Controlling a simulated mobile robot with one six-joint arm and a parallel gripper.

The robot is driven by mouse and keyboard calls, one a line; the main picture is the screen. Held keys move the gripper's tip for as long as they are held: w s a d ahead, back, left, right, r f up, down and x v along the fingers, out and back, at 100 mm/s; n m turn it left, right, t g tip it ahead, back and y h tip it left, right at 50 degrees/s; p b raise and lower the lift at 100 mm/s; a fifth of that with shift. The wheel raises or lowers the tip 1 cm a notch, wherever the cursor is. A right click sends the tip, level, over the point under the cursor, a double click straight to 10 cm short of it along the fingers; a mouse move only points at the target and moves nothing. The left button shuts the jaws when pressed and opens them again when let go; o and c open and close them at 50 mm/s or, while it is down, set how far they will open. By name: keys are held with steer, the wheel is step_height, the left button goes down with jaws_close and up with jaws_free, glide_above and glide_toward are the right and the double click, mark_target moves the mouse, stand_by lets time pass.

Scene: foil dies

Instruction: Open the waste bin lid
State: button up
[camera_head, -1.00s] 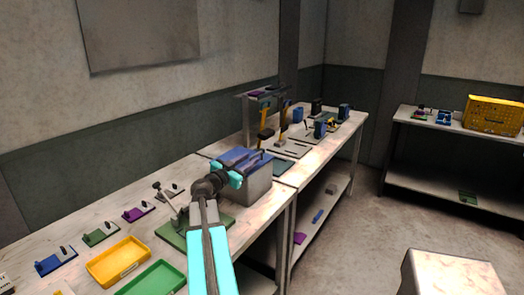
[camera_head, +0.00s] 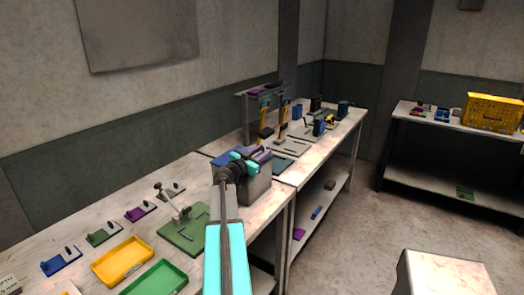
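The waste bin appears to be the grey box (camera_head: 258,189) on the near bench, with a blue lid (camera_head: 222,156) on top. My gripper (camera_head: 246,160), with cyan fingers, is at the top of this box and covers part of the lid. A purplish strip shows on the box's top to the right of the fingers. I cannot tell whether the lid is raised or whether the fingers touch it. The gap between the fingers is too small to read.
A green plate with a small stand (camera_head: 186,232) is left of the box. A yellow tray (camera_head: 122,261) and a green tray (camera_head: 155,280) lie nearer. Small coloured fixtures line the bench's back. Black-and-yellow presses (camera_head: 265,122) stand beyond. A grey block (camera_head: 449,272) is at lower right.

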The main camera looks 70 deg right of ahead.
steer(key=shift+d, duration=0.1)
jaws_close()
steer(key=shift+w+r, duration=0.1)
steer(key=shift+w, duration=0.05)
stand_by(0.3)
